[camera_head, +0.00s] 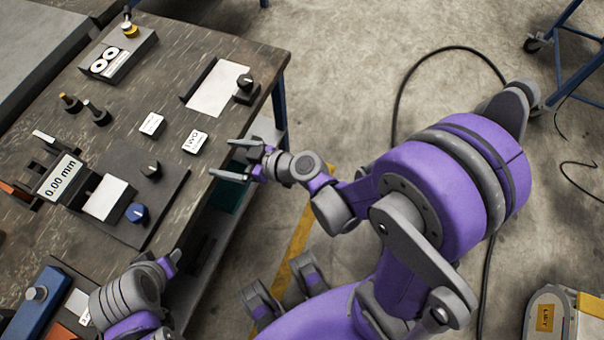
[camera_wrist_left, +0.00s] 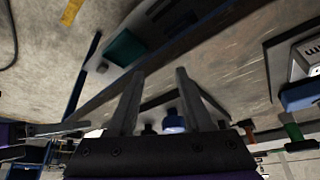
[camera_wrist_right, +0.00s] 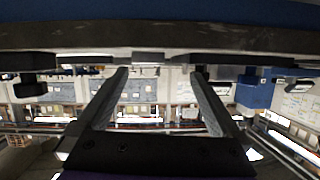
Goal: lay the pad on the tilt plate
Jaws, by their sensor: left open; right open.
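A white plate (camera_head: 215,88) with a dark edge lies at the back right of the table, beside a black knob (camera_head: 245,86). Another white square (camera_head: 105,197) sits on a black base (camera_head: 172,187) with a black knob (camera_head: 151,170) and a blue knob (camera_head: 137,212). I cannot tell for sure which is the tilt plate or the pad. Two small white labelled pieces (camera_head: 194,141) (camera_head: 151,123) lie between them. My right gripper (camera_head: 238,158) is open and empty, just off the table's right edge. My left gripper (camera_wrist_left: 160,72) is open and empty in the left wrist view.
A readout showing 0.00 mm (camera_head: 59,178) stands at the left. A dark block with two white rings (camera_head: 108,62) and several knobs stand farther back. A blue item (camera_head: 38,303) is at the lower left. The middle of the table (camera_head: 150,85) has bare room.

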